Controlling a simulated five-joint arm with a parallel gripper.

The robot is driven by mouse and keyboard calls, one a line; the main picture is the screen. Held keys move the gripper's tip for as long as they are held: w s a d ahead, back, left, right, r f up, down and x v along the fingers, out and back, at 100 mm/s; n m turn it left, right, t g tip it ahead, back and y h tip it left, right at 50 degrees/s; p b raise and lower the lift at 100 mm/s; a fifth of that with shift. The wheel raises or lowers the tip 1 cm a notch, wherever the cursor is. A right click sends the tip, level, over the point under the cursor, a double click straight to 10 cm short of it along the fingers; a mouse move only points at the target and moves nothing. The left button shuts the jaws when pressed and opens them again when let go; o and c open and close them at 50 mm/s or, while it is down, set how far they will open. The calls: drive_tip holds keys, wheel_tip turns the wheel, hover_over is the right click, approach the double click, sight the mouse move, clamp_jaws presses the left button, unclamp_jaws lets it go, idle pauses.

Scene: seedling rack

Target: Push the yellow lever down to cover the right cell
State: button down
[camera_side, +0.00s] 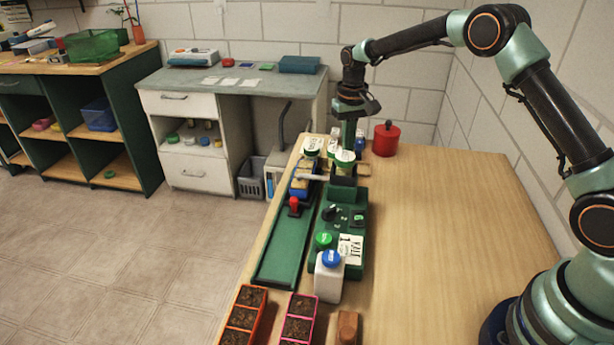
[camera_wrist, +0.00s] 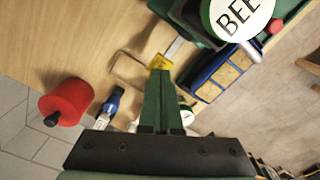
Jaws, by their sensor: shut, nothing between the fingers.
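The yellow lever (camera_wrist: 160,62) shows in the wrist view as a small yellow end on a pale metal bar, right at the tips of my gripper (camera_wrist: 159,78). I cannot tell whether they touch. The lever's yellow end is not clear in the side view. My gripper, shut and empty, points down behind the lidded jars at the far end of the green bench unit in the side view (camera_side: 349,146). A blue seedling rack (camera_side: 302,187) with cells stands left of the unit; it also shows in the wrist view (camera_wrist: 205,78). Its right cell is not clearly visible.
A jar with a white BEE lid (camera_wrist: 238,15) stands close to my gripper. A green ramp (camera_side: 286,245), a blue-capped bottle (camera_side: 329,278) and soil trays (camera_side: 299,318) are nearer. The table's right side is clear.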

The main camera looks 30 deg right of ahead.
drive_tip(key=shift+r, duration=2)
drive_tip(key=shift+s+r, duration=0.1)
drive_tip(key=shift+r, duration=0.3)
drive_tip(key=s+a+r+n+t, duration=0.1)
drive_tip(key=s+a+r+t, duration=0.15)
drive_tip(key=s+r, duration=0.85)
drive_tip(key=s+a+n+t, duration=0.1)
drive_tip(key=s+n+t, duration=0.1)
drive_tip(key=s, duration=1.1)
drive_tip(key=shift+s+r+t, duration=0.2)
drive_tip(key=shift+s+t, duration=0.1)
drive_tip(key=shift+t, duration=0.25)
